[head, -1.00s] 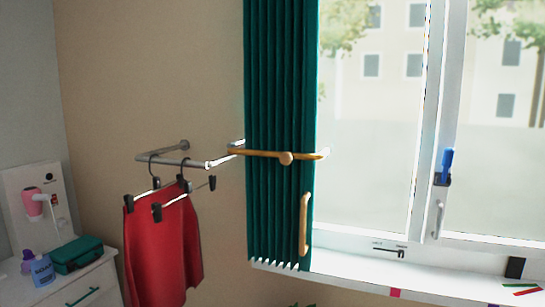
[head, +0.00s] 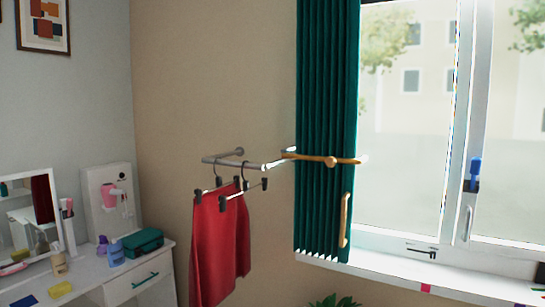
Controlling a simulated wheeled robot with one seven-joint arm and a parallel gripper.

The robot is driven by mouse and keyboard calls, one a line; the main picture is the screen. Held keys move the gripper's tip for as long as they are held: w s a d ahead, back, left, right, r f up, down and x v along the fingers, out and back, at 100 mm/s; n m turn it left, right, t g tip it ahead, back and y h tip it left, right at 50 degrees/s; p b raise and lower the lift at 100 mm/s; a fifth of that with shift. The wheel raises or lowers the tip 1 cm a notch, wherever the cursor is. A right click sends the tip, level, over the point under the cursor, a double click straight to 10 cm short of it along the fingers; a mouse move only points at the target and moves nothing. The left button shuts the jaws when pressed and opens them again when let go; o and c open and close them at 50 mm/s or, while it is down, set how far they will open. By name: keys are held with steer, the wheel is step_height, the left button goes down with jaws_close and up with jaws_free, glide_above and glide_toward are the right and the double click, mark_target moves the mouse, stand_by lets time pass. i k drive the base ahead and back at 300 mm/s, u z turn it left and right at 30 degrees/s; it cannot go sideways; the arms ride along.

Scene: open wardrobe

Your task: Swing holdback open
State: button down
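The holdback (head: 315,158) is a golden-brown bar with a round knob (head: 331,162). It lies across the front of the gathered green curtain (head: 326,100) at about mid-height, from a pale bracket at its left to the curtain's right edge. A vertical wooden handle (head: 345,220) is on the curtain's lower right side. My gripper is not in the head view.
A grey rail (head: 228,163) holds hangers with a red skirt (head: 220,240) left of the curtain. A white dresser (head: 135,280) with bottles and a green case stands at lower left. The window (head: 410,130) and its sill (head: 420,272) are at right.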

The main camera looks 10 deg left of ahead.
mark_target(330, 161)
steer(key=u, duration=1.2)
steer(key=i, duration=0.6)
steer(key=z, duration=0.45)
